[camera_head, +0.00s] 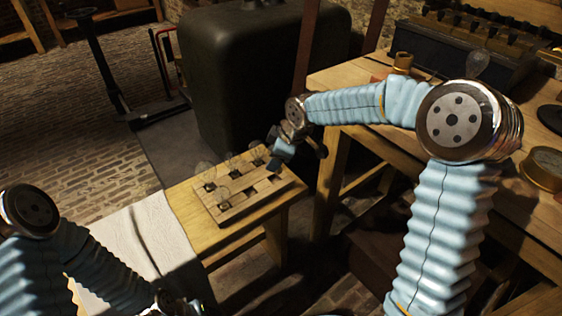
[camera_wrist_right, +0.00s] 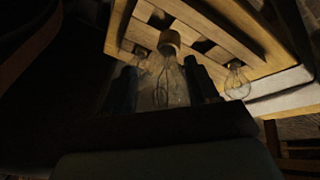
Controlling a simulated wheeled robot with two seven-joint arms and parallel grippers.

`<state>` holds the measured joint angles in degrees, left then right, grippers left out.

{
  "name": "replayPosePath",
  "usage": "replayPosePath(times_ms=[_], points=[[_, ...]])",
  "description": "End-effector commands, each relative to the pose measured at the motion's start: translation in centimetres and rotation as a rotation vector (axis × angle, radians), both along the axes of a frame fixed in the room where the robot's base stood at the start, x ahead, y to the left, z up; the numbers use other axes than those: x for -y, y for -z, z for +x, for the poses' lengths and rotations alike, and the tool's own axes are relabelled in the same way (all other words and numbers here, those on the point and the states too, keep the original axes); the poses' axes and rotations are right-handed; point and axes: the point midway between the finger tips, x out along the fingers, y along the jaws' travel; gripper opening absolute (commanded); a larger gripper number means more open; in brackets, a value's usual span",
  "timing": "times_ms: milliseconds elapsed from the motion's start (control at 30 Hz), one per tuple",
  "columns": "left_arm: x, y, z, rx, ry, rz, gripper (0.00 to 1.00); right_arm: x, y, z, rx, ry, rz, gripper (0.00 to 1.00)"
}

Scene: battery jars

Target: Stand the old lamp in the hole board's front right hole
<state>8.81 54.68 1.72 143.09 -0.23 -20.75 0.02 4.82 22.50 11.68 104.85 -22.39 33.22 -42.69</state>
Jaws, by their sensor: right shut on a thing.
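The wooden hole board (camera_head: 262,208) lies on a small low table, with several clear glass lamps and some dark square holes in it. My right gripper (camera_head: 277,160) is over the board's right end. In the right wrist view it is shut on a clear glass lamp (camera_wrist_right: 165,88), with the lamp's brass cap (camera_wrist_right: 169,38) pointing toward the board. I cannot tell whether the cap touches the board. The held lamp is hard to make out in the head view. My left gripper (camera_head: 172,304) is at the bottom edge, mostly cut off.
Another glass lamp (camera_wrist_right: 236,82) shows beside the held one in the right wrist view. A white cloth (camera_head: 150,240) covers the table's left part. A large dark tank (camera_head: 240,70) stands behind. A workbench (camera_head: 425,140) at the right carries a glass lamp (camera_head: 478,64) and brass pieces.

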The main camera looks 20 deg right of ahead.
Motion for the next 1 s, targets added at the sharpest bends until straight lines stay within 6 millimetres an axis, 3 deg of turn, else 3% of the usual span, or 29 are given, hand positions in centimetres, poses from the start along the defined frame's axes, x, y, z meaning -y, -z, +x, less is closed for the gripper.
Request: replayPosePath(times_ms=[200, 367, 567, 1000], points=[[0.0, 0.7, 0.0, 0.000, -0.001, 0.001, 0.56, -0.5, -0.4, 2.0, 0.001, -0.298, 0.002, 0.22], [0.0, 0.8, 0.0, 0.000, -0.002, 0.001, 0.56, -0.7, -0.8, 2.7, 0.001, -0.428, -0.001, 0.22], [-0.1, 1.4, 0.0, 0.001, -0.003, 0.002, 0.56, -0.7, -0.2, 2.8, 0.001, -0.460, -0.002, 0.22], [-0.7, 3.8, 0.2, 0.004, -0.014, 0.011, 0.56, -0.7, 3.6, 2.8, 0.001, -0.459, -0.003, 0.22]])
